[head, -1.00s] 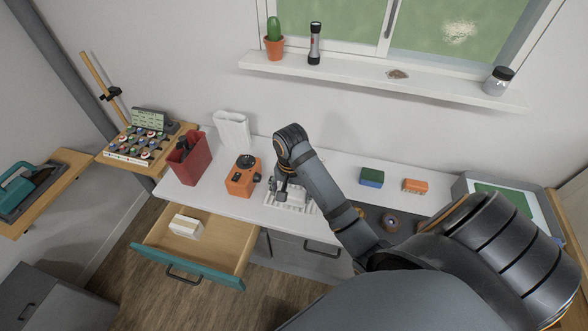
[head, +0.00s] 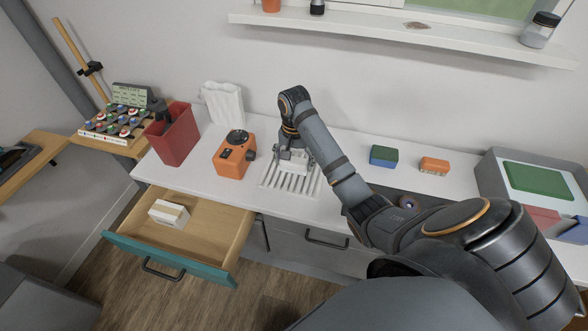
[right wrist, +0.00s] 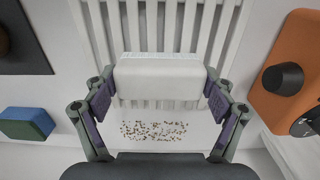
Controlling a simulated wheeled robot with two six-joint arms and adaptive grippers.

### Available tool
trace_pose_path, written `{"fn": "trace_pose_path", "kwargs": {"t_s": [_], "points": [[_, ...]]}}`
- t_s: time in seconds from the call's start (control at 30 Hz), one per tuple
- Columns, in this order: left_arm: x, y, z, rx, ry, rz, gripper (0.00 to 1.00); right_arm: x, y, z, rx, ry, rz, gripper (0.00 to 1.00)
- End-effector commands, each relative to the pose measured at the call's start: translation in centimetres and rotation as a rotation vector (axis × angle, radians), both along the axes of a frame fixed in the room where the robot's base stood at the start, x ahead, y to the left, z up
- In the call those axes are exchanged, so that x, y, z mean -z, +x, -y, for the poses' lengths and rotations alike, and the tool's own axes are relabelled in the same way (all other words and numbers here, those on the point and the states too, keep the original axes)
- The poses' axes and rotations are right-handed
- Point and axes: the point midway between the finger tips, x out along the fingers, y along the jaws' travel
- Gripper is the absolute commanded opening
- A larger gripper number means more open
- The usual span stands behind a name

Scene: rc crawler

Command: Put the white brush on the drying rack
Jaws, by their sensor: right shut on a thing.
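The white brush (right wrist: 160,76) is a pale block held between the two fingers of my right gripper (right wrist: 160,100) in the right wrist view. In the head view my right gripper (head: 294,157) is low at the back end of the drying rack (head: 288,182), a white slatted rack on the counter. The rack's slats (right wrist: 190,25) run past the brush in the right wrist view, and the brush overlaps one end of them. I cannot tell whether the brush touches the slats. My left gripper is not in view.
An orange device (head: 234,156) stands just left of the rack, with a red bin (head: 172,136) beyond it. A blue-green sponge (head: 383,156) and an orange brush (head: 434,166) lie to the right. The drawer (head: 205,218) is open in front. Brown specks (right wrist: 152,130) lie behind the rack.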

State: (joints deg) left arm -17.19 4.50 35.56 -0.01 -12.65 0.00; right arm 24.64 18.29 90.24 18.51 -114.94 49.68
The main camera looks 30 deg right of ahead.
Motion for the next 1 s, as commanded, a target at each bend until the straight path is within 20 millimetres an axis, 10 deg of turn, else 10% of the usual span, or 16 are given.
{"fn": "trace_pose_path", "kwargs": {"t_s": [0.37, 0.4, 0.5, 1.0], "points": [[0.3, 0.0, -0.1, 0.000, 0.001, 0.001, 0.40, 0.7, 0.0, 0.0, 0.000, -0.001, 0.001, 0.50], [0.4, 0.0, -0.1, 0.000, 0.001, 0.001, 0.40, 0.8, 0.0, 0.0, 0.000, -0.001, 0.002, 0.88], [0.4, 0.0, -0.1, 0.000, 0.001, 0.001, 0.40, 0.8, 0.0, 0.0, 0.000, -0.001, 0.002, 1.00], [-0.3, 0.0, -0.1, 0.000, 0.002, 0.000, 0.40, -0.3, 0.0, 0.0, 0.000, -0.001, 0.002, 1.00]]}}
